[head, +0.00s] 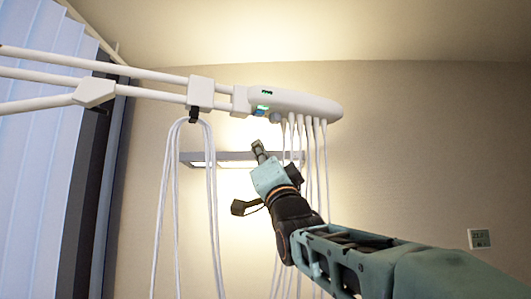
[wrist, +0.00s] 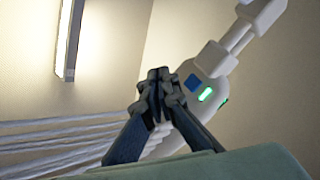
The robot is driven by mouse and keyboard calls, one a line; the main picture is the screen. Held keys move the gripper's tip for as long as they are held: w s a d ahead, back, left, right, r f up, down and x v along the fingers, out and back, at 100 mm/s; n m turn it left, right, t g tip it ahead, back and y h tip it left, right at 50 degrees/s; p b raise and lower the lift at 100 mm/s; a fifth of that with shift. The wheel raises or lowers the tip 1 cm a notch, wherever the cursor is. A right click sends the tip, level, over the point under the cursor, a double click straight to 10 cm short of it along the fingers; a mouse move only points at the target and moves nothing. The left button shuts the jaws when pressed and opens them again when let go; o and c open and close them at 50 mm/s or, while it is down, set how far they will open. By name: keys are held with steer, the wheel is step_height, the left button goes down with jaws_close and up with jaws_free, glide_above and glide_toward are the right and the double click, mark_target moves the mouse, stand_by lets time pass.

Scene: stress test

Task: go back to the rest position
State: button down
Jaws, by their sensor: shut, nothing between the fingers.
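My gripper (head: 259,150) is raised in the head view, just below the white ceiling-hung arm's end unit (head: 300,103). In the wrist view my gripper (wrist: 160,85) has its dark fingertips together with nothing between them. The white unit (wrist: 213,82), with a green light and a blue patch, shows just behind and to the right of the fingers. I cannot tell whether the fingertips touch it. My teal and black arm reaches up from the lower right of the head view.
White cables (head: 318,170) hang from the unit beside my gripper, and a looped bundle (head: 167,200) hangs further left. A wall lamp (head: 215,160) is behind. Curtains (head: 40,110) are at the left, and a small wall panel (head: 479,238) at the right. The right side looks clear.

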steer(key=shift+f+b, duration=0.55)
steer(key=shift+f, duration=0.25)
